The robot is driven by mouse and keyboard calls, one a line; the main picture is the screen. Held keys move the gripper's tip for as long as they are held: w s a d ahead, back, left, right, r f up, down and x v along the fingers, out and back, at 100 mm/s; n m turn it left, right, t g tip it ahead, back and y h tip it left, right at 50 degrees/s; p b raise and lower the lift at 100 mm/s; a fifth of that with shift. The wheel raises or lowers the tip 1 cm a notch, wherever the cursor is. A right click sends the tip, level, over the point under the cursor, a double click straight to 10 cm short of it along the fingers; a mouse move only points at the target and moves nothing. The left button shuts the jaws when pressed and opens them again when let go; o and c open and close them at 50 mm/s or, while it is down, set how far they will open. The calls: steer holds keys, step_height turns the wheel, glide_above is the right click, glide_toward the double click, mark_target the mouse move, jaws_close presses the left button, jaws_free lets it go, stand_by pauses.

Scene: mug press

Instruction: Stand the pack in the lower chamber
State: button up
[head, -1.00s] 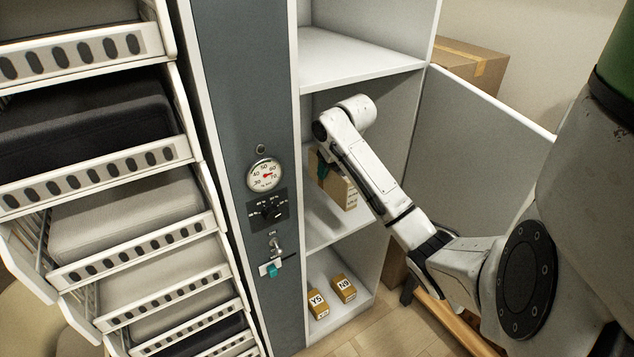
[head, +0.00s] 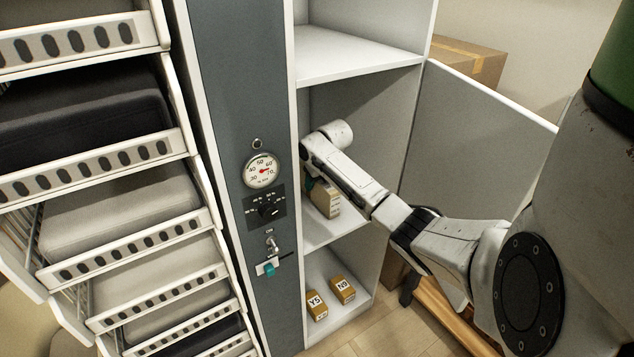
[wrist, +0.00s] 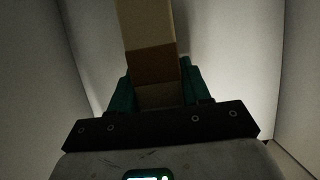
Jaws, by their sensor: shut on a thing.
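The pack (head: 329,202) is a tan cardboard box with small print on its side, partly hidden behind my arm in the head view. My gripper (head: 311,184) is shut on it, with a teal finger just showing at its left. The pack is inside the open cabinet's middle compartment, low over its white floor (head: 322,233). I cannot tell whether it touches that floor. In the wrist view the pack (wrist: 150,50), with a darker brown band, stands out between the teal fingers of my gripper (wrist: 157,90).
The bottom compartment holds two small boxes, marked Y5 (head: 317,305) and N9 (head: 343,289). An upper shelf (head: 355,62) is above my arm. A dark panel with a gauge (head: 261,170) is left of the opening. The open door (head: 470,140) is at right.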

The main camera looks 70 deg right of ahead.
steer(key=shift+f, duration=0.15)
steer(key=o, duration=1.3)
steer(key=shift+o, duration=0.2)
steer(key=shift+r, duration=0.3)
steer(key=p+v, duration=0.2)
steer(key=v, duration=1)
steer(key=shift+a+f, duration=0.1)
steer(key=shift+f, duration=0.05)
